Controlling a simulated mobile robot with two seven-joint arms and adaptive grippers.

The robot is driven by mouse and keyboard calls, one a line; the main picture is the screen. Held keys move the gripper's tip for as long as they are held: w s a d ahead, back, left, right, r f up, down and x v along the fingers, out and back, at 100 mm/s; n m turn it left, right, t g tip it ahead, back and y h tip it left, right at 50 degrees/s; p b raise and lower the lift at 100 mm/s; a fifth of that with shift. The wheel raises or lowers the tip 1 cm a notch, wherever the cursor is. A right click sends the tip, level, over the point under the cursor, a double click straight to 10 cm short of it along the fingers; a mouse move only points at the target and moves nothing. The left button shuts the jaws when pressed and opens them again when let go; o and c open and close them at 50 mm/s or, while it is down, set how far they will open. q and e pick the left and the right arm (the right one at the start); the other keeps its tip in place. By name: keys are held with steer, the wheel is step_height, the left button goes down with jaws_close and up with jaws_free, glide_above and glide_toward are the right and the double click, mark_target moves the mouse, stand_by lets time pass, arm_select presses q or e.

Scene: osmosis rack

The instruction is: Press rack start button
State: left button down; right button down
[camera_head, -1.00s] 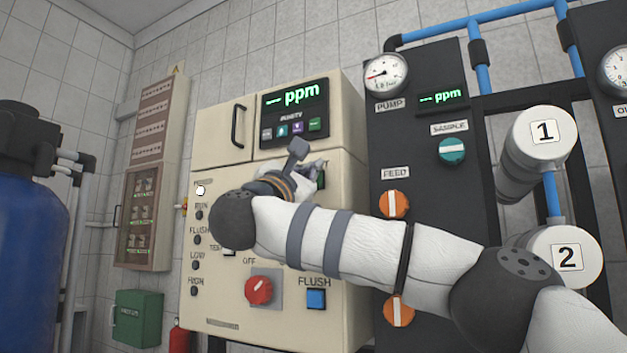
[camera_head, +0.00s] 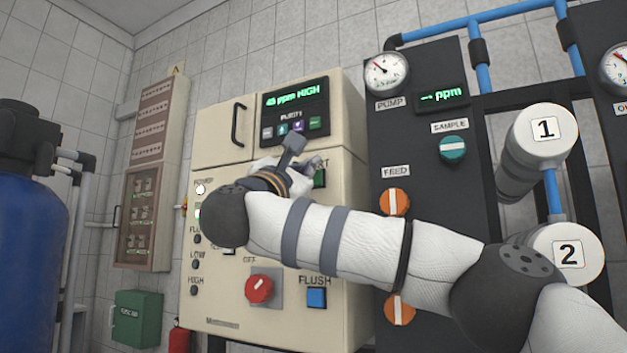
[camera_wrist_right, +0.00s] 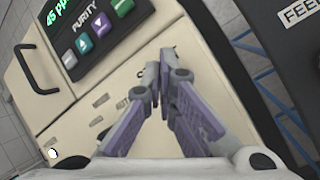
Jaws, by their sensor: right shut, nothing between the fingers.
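The green start button (camera_head: 319,179) shows on the cream cabinet front in the head view, just right of my right gripper, with its label partly covered. My right gripper (camera_head: 312,162) is shut and empty in front of the panel. A narrow gap appears between it and the button. In the right wrist view its purple-grey fingers (camera_wrist_right: 161,70) come together at the tips, over the cream panel; the button is not visible there. The cabinet display (camera_head: 294,98) reads "45 ppm HIGH". My left gripper is not in view.
A red knob (camera_head: 260,289) and blue flush button (camera_head: 316,298) sit lower on the cabinet. A black panel with a pump gauge (camera_head: 387,72) and orange valve (camera_head: 394,202) stands to the right. Indicator lamps (camera_head: 199,214) line the left side.

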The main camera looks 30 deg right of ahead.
steer(key=s+a, duration=0.1)
steer(key=a, duration=0.2)
steer(key=s+a, duration=0.1)
steer(key=shift+s+a+b, duration=0.15)
steer(key=shift+s+b, duration=0.15)
steer(key=shift+b, duration=0.05)
stand_by(0.7)
